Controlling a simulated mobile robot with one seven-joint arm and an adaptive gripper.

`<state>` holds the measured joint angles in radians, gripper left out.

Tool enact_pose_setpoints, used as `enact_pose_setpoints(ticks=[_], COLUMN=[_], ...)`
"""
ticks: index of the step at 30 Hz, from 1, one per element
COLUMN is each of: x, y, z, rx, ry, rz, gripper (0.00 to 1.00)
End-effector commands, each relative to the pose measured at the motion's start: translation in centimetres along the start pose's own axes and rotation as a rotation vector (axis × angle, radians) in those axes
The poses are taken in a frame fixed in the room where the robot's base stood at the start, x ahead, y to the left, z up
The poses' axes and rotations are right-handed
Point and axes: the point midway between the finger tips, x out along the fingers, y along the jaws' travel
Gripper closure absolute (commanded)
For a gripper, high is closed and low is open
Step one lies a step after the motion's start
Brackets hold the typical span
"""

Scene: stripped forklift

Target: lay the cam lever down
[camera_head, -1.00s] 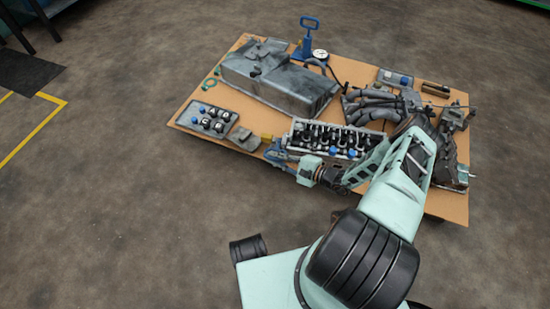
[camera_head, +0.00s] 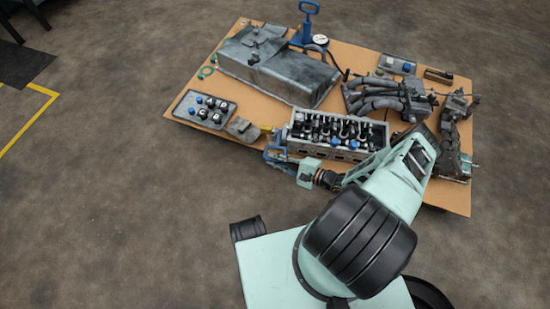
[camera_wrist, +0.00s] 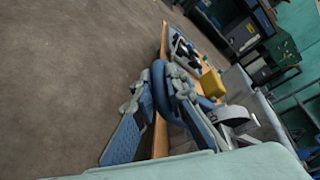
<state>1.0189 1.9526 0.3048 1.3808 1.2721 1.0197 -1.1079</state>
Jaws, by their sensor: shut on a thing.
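My gripper (camera_head: 277,156) is at the front edge of the board-topped bench (camera_head: 240,96), left of the cylinder head (camera_head: 338,137). In the wrist view, my gripper (camera_wrist: 158,84) is shut on a blue curved piece (camera_wrist: 159,98), which I take to be the cam lever. The piece sits between the two blue-grey fingers, at the bench edge. The fingers hide part of it. I cannot tell whether it touches the board.
A yellow block (camera_wrist: 212,83) and a small grey part (camera_head: 242,128) lie near my gripper. A tray of knobs (camera_head: 205,110) is to the left. Behind are a large grey cover (camera_head: 275,75) and a blue-handled pump (camera_head: 308,25). Hoses and manifolds (camera_head: 385,98) crowd the right.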

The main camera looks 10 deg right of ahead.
Motion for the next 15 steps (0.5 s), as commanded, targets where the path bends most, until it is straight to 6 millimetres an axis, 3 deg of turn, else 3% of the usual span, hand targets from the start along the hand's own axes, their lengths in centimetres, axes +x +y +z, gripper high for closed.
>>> enact_pose_setpoints(ticks=[2,3,6,15], x=[0.02,0.02,0.01,-0.09], y=[0.18,0.19,0.2,0.12], z=[-0.4,-0.41,-0.36,-0.23], rx=[0.005,0.005,0.004,0.002], ry=[0.01,0.01,0.009,0.006], rz=[0.003,0.004,0.004,0.003], gripper=[1.0,0.84,0.73,0.71])
